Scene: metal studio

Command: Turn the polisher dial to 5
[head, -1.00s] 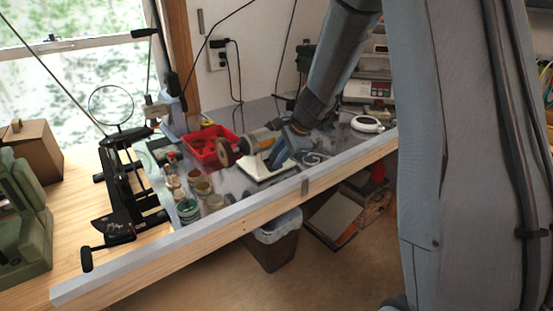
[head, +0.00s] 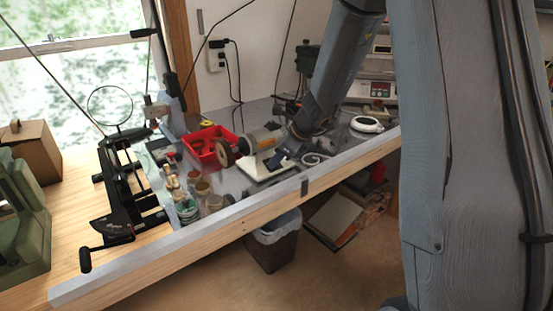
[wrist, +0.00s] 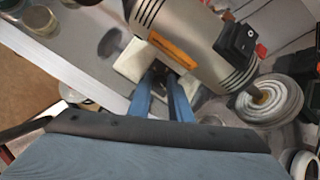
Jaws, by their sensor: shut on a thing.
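The polisher (head: 262,139) stands on its white base (head: 256,170) on the metal-topped bench, with a brown wheel at its left end. In the wrist view its grey motor body (wrist: 190,40) carries an orange label and a black switch (wrist: 237,43). My gripper (head: 279,159) is at the front of the polisher, low against the body. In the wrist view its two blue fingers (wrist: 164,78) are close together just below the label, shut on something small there. The dial is hidden by the fingertips, and its setting cannot be read.
A red bin (head: 205,146) stands behind the polisher, and several small jars (head: 187,208) stand to its left. The bench's front edge is close.

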